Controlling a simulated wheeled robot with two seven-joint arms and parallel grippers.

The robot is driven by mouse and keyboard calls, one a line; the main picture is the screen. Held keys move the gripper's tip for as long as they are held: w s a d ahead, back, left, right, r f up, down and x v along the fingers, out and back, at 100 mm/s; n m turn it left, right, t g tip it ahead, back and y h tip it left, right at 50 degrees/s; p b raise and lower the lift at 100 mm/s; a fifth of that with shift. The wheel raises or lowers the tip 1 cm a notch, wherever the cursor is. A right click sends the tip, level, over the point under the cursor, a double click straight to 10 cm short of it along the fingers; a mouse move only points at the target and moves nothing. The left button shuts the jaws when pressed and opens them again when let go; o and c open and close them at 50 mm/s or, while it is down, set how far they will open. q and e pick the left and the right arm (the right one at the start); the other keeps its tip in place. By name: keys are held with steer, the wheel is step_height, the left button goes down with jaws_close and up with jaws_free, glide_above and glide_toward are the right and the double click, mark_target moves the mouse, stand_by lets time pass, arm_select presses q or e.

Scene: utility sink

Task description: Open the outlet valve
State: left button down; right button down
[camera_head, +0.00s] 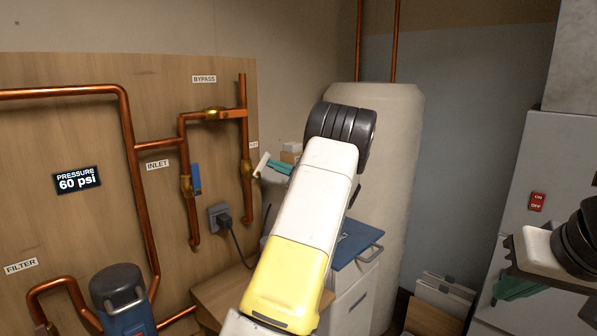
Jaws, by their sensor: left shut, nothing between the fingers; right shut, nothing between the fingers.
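The outlet valve (246,168) is a brass fitting on the vertical copper pipe at the board's right edge, under a label half hidden by the pipe. A pale bar (261,164) sticks out just right of it; I cannot tell whether it is the valve's handle or part of my gripper. My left gripper (277,167) shows as a teal piece right of the valve, mostly hidden behind my white and yellow forearm. It is shut and empty; contact with the valve cannot be made out. My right gripper (514,288) is shut and empty at the far right, partly hidden.
The inlet valve with a blue handle (196,179) and the bypass valve with an orange handle (235,113) are left of the outlet. A plugged socket (220,216) sits below. A pale tank (399,150) stands behind my arm. A blue filter (124,305) is bottom left.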

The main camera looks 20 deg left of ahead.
mark_target(269, 157)
arm_select(q)
steer(key=n, duration=0.2)
steer(key=s+r+n, duration=0.1)
steer(key=n, duration=0.1)
steer(key=r+n+g+h, duration=0.1)
steer(key=shift+s+a+r+n, duration=0.2)
steer(key=shift+a+n, duration=0.05)
steer(key=shift+n, duration=0.15)
steer(key=shift+s+a+r+n+g, duration=0.15)
steer(key=shift+s+r+n+g, duration=0.15)
steer(key=shift+n, duration=0.5)
steer(key=shift+s, duration=0.15)
steer(key=shift+s+a+r, duration=0.1)
steer(key=shift+s+r, duration=0.05)
